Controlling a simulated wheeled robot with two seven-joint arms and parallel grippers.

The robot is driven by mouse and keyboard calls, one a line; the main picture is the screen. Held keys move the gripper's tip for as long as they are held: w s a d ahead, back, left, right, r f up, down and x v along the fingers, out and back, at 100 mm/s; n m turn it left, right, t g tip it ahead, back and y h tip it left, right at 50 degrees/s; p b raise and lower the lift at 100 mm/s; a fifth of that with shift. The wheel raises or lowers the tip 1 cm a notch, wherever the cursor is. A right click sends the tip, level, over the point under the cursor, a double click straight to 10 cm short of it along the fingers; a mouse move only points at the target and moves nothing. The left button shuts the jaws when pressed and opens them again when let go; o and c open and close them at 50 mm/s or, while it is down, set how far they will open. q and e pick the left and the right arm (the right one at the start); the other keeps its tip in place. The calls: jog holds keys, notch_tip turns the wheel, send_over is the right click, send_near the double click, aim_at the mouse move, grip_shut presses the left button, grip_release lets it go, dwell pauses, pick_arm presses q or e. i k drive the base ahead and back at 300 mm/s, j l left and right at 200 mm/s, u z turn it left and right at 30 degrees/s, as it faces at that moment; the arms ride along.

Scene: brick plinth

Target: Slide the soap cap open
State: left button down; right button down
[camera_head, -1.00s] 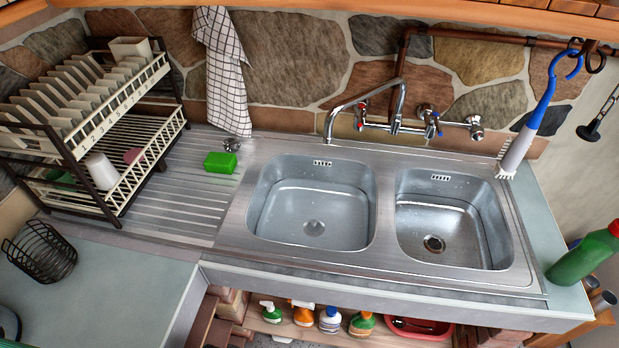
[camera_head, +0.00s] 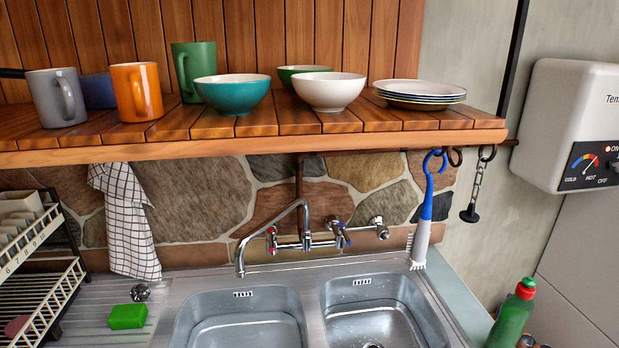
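A green bottle (camera_head: 511,320) with a red cap (camera_head: 526,287) stands at the lower right, beside the sink. Its lower part is cut off by the picture's bottom edge. I cannot tell whether the cap is open or shut. A green block (camera_head: 127,316), like a sponge or soap bar, lies on the drainboard left of the sink; no cap shows on it. Neither of my grippers is in view.
A double sink (camera_head: 240,318) with a wall tap (camera_head: 300,240) lies in front. A wooden shelf (camera_head: 250,140) above it holds mugs, bowls and plates. A brush (camera_head: 424,225) hangs at right. A dish rack (camera_head: 62,300) stands left. A white heater (camera_head: 585,125) is on the right wall.

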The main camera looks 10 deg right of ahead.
aim_at(529, 281)
jog(key=k+z, duration=0.1)
jog(key=z, duration=1.5)
jog(key=i+l+u, duration=0.15)
jog(key=l+u, duration=0.1)
jog(key=l, duration=0.25)
